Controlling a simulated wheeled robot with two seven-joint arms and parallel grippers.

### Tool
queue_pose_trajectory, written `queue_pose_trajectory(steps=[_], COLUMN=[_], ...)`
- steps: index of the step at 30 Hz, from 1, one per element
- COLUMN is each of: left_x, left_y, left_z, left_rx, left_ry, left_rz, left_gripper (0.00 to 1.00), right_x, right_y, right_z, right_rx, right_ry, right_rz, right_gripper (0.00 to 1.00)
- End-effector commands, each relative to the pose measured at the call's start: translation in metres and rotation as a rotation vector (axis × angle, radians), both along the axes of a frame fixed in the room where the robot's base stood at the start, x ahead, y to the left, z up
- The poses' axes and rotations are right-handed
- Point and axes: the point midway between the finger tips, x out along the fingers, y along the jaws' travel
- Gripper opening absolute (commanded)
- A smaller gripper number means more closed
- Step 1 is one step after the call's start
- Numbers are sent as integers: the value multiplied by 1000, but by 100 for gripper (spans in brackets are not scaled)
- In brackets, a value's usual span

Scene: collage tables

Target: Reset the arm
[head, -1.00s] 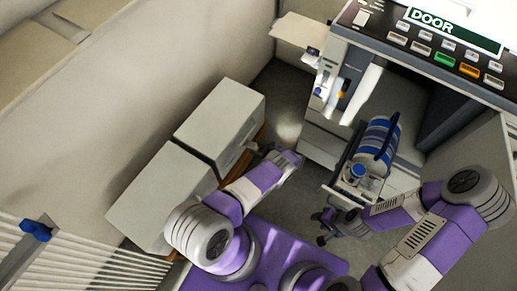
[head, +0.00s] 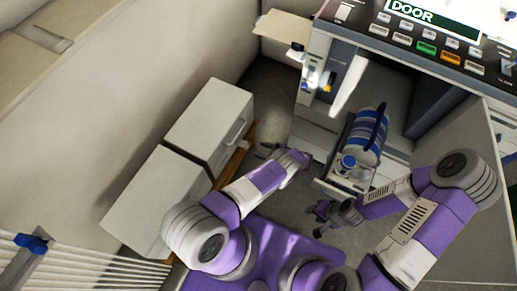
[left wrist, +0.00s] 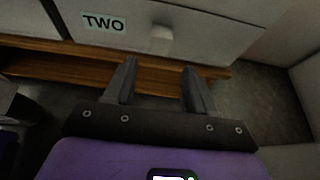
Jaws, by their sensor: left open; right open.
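My left arm, purple and white, reaches in from the left in the head view. Its gripper (head: 267,151) is small and dark there, beside the white drawer cabinets. In the left wrist view the left gripper (left wrist: 160,86) is open, with nothing between its fingers. It faces a pale drawer front labelled TWO (left wrist: 103,22) with a light knob (left wrist: 160,39). My right gripper (head: 325,211) is open and appears empty, low in front of a pulled-out tray (head: 343,184). It is small in view.
A blue-and-white striped container (head: 367,137) stands on the tray of a large machine with a DOOR display (head: 425,17). White drawer cabinets (head: 205,121) stand left along the wall. A blue-clipped rack (head: 32,243) is at lower left. Grey floor lies between.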

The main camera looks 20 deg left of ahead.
Motion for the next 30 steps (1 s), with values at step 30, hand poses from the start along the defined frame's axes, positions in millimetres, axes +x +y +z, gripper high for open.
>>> queue_pose_trajectory(steps=[30], left_x=[-114], left_y=[-10], left_z=[-6], left_rx=[-636], left_ry=[-12], left_rz=[601], left_gripper=[55], right_x=[0], right_y=[0], right_z=[34], right_rx=[0], right_ry=[0], right_rz=[0], right_gripper=[43])
